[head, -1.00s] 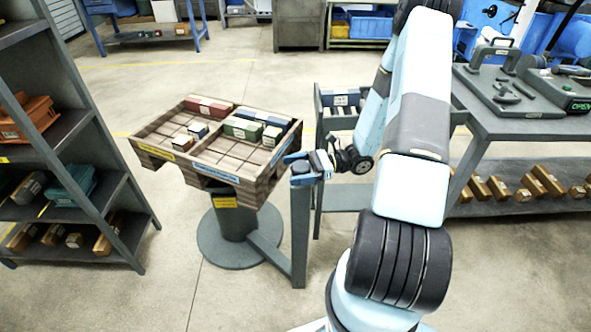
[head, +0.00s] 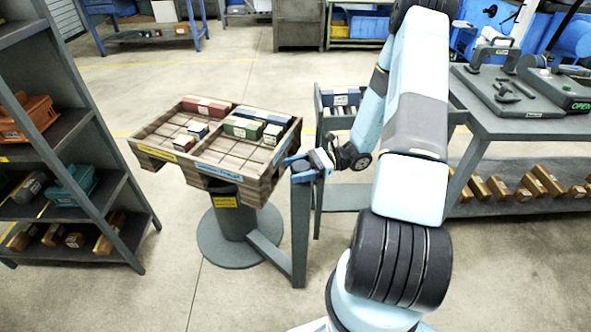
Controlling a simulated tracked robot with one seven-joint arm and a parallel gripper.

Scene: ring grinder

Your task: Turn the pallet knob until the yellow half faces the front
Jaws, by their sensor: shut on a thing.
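The wooden pallet (head: 257,185) sits on a round grey pedestal (head: 231,228) left of centre. A yellow label (head: 157,153) is on its left front side and a blue label (head: 218,171) is on its right front side. The knob (head: 303,169) is on top of a grey post to the right of the pallet. My gripper (head: 302,164) is at the post top, with its blue fingers shut on the knob. The fingers hide most of the knob.
Red, green, blue and white boxes (head: 205,107) lie on the pallet. A grey shelf rack (head: 92,180) stands at the left. A workbench (head: 540,125) with tools stands at the right, and a small cart (head: 340,195) is behind my arm. The floor in front is clear.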

